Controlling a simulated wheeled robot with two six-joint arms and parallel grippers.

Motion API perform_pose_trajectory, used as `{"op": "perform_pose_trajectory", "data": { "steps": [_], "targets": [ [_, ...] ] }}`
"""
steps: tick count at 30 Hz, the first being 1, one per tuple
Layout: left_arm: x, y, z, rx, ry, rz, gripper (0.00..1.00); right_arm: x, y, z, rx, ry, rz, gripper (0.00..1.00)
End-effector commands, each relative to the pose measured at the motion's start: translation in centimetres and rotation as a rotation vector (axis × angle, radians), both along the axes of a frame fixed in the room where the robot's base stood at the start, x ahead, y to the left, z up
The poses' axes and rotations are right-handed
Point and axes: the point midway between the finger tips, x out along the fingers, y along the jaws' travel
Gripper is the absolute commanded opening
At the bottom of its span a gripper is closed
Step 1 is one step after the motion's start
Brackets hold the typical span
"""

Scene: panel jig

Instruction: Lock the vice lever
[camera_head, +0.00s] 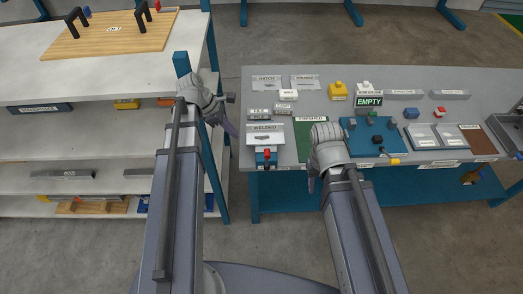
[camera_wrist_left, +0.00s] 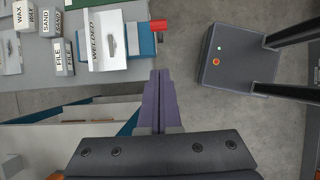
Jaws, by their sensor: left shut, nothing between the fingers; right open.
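A blue block with a red lever-like part (camera_head: 267,155) sits at the front left edge of the grey workbench, below the WELDED sign; I take it for the vice. In the left wrist view its red end (camera_wrist_left: 158,25) sticks out past the bench edge beside the blue body (camera_wrist_left: 142,44). My left gripper (camera_head: 233,130) is shut and empty, left of the bench; its purple fingers (camera_wrist_left: 160,72) point toward the bench edge, apart from the red end. My right gripper (camera_head: 312,183) is at the bench's front edge, fingers mostly hidden by its wrist, and is open.
The grey bench (camera_head: 228,84) holds a green FINISHED mat (camera_head: 311,130), a blue jig plate (camera_head: 355,143), an EMPTY sign (camera_head: 369,100) and trays (camera_head: 424,137). A white shelf unit (camera_head: 90,85) stands at the left. Bare floor lies between shelf and bench.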

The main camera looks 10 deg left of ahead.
Motion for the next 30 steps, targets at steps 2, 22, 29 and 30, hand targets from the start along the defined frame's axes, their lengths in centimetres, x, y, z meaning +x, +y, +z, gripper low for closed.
{"op": "perform_pose_trajectory", "data": {
  "steps": [2,22,29,30],
  "targets": [
    [0.0,0.0,0.0,-0.001,0.001,0.002,0.0,0.0,0.0,0.0,0.0,0.0,0.0,0.45],
    [0.6,-2.4,-5.4,0.001,-0.001,-0.004,0.0,0.0,0.0,-5.4,0.0,0.0,-0.001,0.45],
    [1.1,-3.9,-8.5,0.001,-0.001,-0.004,0.0,0.0,0.0,-8.5,0.0,0.0,-0.002,0.45],
    [1.2,-4.1,-9.0,0.001,-0.001,-0.004,0.0,0.0,0.0,-9.0,0.0,0.0,-0.002,0.45]
  ]
}}
